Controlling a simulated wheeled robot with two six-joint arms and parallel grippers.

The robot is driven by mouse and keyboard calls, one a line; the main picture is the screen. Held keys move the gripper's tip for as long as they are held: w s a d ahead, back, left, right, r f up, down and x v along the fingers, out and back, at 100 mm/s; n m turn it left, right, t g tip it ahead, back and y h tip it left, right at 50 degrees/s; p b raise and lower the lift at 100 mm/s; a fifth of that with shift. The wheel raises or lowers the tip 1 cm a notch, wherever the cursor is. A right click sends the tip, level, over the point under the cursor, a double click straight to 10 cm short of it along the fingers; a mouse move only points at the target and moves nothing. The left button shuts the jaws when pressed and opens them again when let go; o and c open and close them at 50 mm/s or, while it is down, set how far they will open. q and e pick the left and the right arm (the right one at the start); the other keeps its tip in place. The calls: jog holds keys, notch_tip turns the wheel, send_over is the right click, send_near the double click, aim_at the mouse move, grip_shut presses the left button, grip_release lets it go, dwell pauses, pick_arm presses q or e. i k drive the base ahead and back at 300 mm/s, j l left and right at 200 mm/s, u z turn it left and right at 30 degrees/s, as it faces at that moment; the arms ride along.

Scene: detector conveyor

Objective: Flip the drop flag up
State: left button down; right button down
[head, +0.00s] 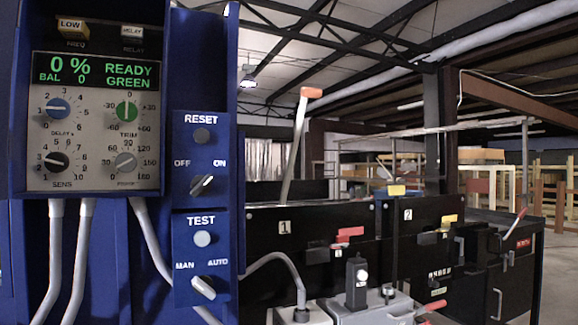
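No label in view names the drop flag, and I cannot tell for certain which part it is. A pale lever with an orange tip (311,92) stands nearly upright, leaning slightly right, behind the black panel marked 1 (284,227). A small red flag-like piece (350,232) sits on the front of the black housing to the right of that number. Yellow pieces show near the panel marked 2, one on top (397,190) and one on its front (449,219). A red-tipped lever (515,222) tilts up at the far right. Neither of my grippers is in view.
A blue control cabinet (90,215) fills the left, its screen (97,70) reading READY GREEN. A blue switch panel (202,262) has RESET, OFF/ON, TEST and MAN/AUTO controls. Grey hoses and a grey box (367,305) crowd the bottom middle. Racks stand behind at right.

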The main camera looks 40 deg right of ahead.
aim_at(306, 92)
jog(key=l+z, duration=0.85)
jog(key=i+l, duration=0.1)
jog(key=l, duration=0.35)
jog(key=i+l+z, duration=0.1)
jog(key=l, duration=0.35)
jog(key=i+l, duration=0.1)
jog(key=l, duration=0.4)
jog(key=i+l, duration=0.1)
jog(key=l, duration=0.35)
jog(key=i+l+z, duration=0.1)
jog(key=l, duration=0.35)
jog(key=i+l, duration=0.1)
jog(key=l, duration=0.35)
